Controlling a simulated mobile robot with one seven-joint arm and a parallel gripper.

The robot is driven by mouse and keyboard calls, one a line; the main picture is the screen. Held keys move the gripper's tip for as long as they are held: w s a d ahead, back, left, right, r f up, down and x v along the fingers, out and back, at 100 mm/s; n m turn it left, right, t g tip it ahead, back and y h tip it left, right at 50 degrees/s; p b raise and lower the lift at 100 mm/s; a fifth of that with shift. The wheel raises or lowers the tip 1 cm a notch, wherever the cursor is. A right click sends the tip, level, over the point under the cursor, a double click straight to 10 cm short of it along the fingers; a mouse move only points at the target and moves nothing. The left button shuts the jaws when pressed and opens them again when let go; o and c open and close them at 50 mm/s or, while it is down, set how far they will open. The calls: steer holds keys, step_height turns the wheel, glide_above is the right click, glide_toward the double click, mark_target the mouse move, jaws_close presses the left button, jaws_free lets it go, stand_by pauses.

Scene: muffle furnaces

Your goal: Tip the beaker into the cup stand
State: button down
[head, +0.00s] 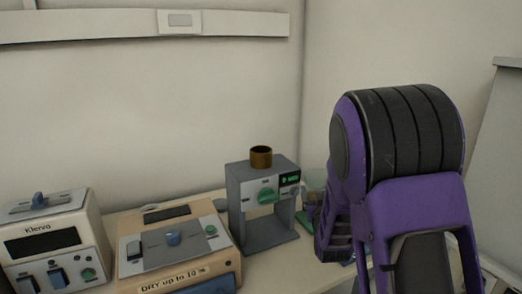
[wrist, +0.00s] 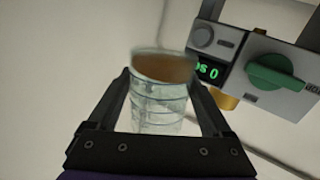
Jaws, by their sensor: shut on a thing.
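My gripper (wrist: 163,82) is shut on a clear glass beaker (wrist: 158,112), with one dark finger on each side of it. In the head view a small part of what looks like the beaker (head: 315,178) shows beside my purple arm, which hides most of the gripper. A grey stand (head: 240,195) with a green knob, a small green display and an open lower bay is left of my arm. A brown-gold cup (head: 261,157) sits on its top. In the wrist view the stand (wrist: 275,45) is right of the beaker, apart from it, with the cup (wrist: 226,100) partly hidden.
A beige box labelled "DRY up to 10" (head: 190,262) stands left of the grey stand. A white Klervo unit (head: 55,240) is at the far left. A pale wall rises behind. A green item (head: 310,213) lies right of the stand, close to my arm.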

mark_target(307, 173)
steer(key=shift+w+a+r+p, duration=0.3)
steer(key=shift+w+a+r, duration=0.5)
steer(key=shift+w+r, duration=0.3)
steer(key=shift+w+a+r+p, duration=0.3)
steer(key=shift+w+a+r, duration=0.5)
steer(key=shift+w+r, duration=0.25)
steer(key=shift+w+a+r, duration=0.1)
steer(key=shift+w+r, duration=0.05)
steer(key=shift+w+a+r, duration=0.2)
steer(key=shift+w+r, duration=0.05)
steer(key=shift+w+a+r, duration=0.1)
steer(key=shift+w+r, duration=0.05)
steer(key=w+a+r, duration=0.1)
steer(key=w+a+r+p, duration=0.1)
steer(key=shift+w+r, duration=0.3)
steer(key=shift+r, duration=0.05)
stand_by(1.0)
steer(key=shift+w+a+r, duration=0.1)
steer(key=shift+w+r, duration=0.05)
steer(key=shift+w+a+r+p, duration=0.4)
steer(key=shift+w+r+p, duration=0.05)
steer(key=shift+w+r, duration=0.1)
steer(key=shift+w, duration=0.1)
